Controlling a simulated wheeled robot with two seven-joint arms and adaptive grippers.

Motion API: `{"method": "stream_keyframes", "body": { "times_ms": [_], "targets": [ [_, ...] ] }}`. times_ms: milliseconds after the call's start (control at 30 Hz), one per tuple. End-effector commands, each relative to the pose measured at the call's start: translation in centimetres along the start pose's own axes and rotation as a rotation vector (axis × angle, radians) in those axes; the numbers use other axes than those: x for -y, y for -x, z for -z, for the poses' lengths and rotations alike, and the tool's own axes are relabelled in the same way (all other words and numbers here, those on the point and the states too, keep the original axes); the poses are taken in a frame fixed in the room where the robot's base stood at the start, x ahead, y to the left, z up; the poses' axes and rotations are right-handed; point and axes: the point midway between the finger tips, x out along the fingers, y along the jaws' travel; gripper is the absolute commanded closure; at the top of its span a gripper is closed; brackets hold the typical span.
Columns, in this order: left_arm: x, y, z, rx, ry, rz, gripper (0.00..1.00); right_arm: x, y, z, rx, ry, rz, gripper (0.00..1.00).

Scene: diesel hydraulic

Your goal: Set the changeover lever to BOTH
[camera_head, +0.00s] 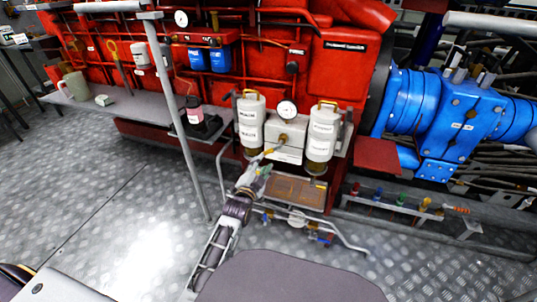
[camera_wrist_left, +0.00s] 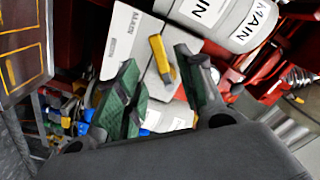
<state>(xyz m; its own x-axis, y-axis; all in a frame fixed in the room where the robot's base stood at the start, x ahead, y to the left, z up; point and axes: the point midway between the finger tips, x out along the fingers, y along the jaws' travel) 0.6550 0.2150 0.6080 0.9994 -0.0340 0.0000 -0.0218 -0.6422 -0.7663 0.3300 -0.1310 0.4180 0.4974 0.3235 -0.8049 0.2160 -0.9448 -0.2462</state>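The changeover lever has a yellow handle (camera_wrist_left: 162,60) and sits on a pale valve block (camera_head: 285,152) between two white filter canisters, left (camera_head: 251,122) and right (camera_head: 321,133). In the head view the lever (camera_head: 268,152) slants down and left from a brass hub. My left gripper (camera_head: 262,166) is just below the lever's lower end. In the left wrist view the green-padded fingers (camera_wrist_left: 160,80) are spread, one on each side of the handle, with visible gaps. I cannot tell whether the handle lies between the tips or just beyond. My right gripper is not in view.
A round gauge (camera_head: 286,109) sits above the block. A brown drip tray (camera_head: 298,190) lies below it. A grey post (camera_head: 175,110) stands left of my arm. A rack with coloured handles (camera_head: 400,202) is at the right. Open chequered floor (camera_head: 110,210) is at the left.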

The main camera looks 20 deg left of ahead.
Motion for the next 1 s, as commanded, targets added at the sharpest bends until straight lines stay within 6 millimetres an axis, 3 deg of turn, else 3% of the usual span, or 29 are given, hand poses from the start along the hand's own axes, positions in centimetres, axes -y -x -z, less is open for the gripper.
{"method": "stream_keyframes", "body": {
  "times_ms": [1000],
  "targets": [
    [0.0,-7.7,0.0,-0.001,0.001,0.001,0.62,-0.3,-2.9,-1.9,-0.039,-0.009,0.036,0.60]
  ]
}}
